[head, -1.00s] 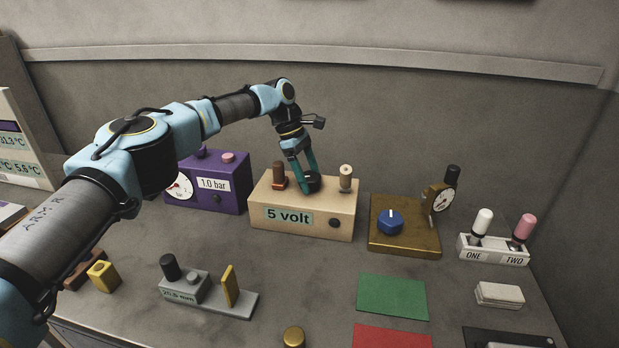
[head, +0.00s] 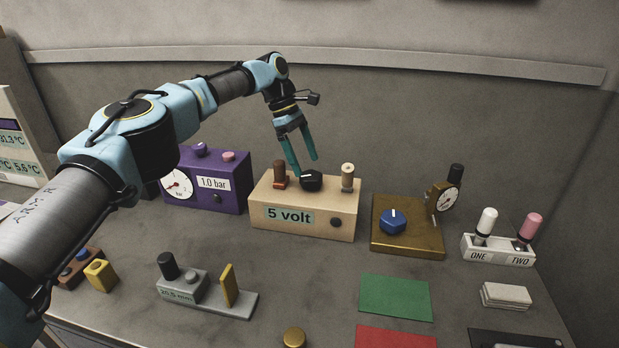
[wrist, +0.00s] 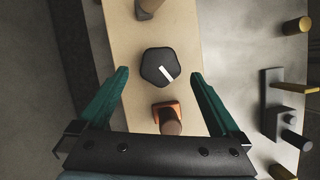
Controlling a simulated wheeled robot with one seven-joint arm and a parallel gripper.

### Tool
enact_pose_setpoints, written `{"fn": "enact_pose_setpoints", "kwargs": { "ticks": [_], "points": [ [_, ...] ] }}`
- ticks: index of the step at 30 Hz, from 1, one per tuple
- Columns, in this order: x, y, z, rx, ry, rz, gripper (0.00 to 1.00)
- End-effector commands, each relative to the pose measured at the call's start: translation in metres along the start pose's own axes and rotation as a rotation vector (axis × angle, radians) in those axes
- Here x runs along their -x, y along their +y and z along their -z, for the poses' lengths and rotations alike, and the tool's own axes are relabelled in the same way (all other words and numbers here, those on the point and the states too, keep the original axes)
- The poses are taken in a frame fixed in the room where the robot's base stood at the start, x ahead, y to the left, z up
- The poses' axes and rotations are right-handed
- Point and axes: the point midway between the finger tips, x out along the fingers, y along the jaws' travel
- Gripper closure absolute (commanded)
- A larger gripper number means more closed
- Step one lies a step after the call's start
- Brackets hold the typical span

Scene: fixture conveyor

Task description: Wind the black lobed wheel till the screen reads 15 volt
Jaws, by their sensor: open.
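The black lobed wheel (head: 311,180) sits on top of a tan box (head: 335,210), between a red-brown post and a tan post. Its screen (head: 289,216) on the front reads "5 volt". In the wrist view the wheel (wrist: 160,67) shows a white pointer mark slanting to the lower right. My gripper (head: 305,167) is open and empty, raised above the box, just over the wheel. In the wrist view its teal fingers (wrist: 162,75) are spread wide on either side of the wheel, apart from it.
The red-brown post (head: 279,176) and tan post (head: 347,177) stand close beside the wheel. A purple gauge box (head: 230,197) is to the left. A brass base (head: 415,242) with a blue knob (head: 393,222) is to the right. The bench in front is partly clear.

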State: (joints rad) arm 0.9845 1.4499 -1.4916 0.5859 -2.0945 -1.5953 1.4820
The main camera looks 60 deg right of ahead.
Motion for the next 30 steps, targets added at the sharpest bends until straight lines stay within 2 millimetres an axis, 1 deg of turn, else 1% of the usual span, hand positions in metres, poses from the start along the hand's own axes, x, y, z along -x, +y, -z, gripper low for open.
{"fn": "enact_pose_setpoints", "kwargs": {
  "ticks": [3, 5, 10, 15, 30],
  "points": [
    [0.024, 0.001, 0.0, 0.001, 0.0, -0.004, 0.0],
    [0.034, 0.001, -0.001, 0.002, -0.001, -0.002, 0.0],
    [0.05, 0.001, 0.0, 0.001, 0.0, -0.001, 0.0],
    [0.055, 0.0, -0.001, 0.0, 0.0, 0.001, 0.0],
    [0.055, 0.0, 0.0, 0.0, -0.001, 0.001, 0.0]
  ]
}}
